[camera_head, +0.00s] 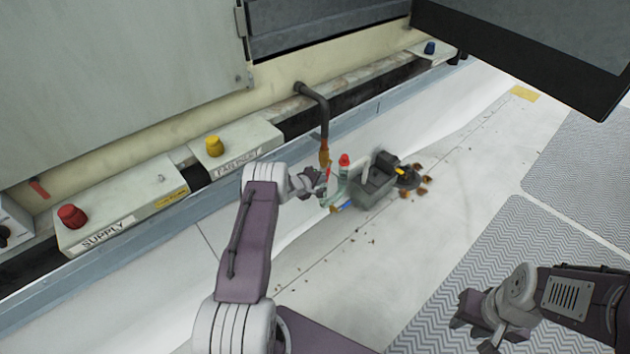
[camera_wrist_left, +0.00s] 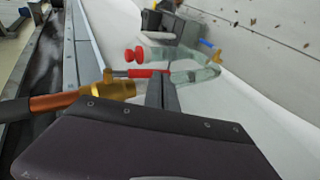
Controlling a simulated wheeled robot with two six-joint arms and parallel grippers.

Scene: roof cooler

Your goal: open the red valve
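The red valve lever (camera_wrist_left: 145,73) sits on a brass valve body (camera_wrist_left: 117,88) at the end of a copper pipe in the left wrist view. In the head view the brass fitting (camera_head: 324,157) hangs below a dark bent pipe. My left gripper (camera_head: 322,186) is at the valve in the head view. In the left wrist view its fingers (camera_wrist_left: 163,78) are close together, with tips at the lever's free end. I cannot tell whether they touch or hold it. My right gripper (camera_head: 473,326) is open and empty, low at the right, away from the valve.
A clear tube-like piece (camera_wrist_left: 195,75) with a red cap (camera_wrist_left: 135,55) lies just beyond the lever. A grey block (camera_head: 373,185) stands beside it, with brown debris around. Supply (camera_head: 105,222) and yellow-knobbed (camera_head: 235,150) boxes line the wall. A dark panel (camera_head: 530,50) overhangs upper right.

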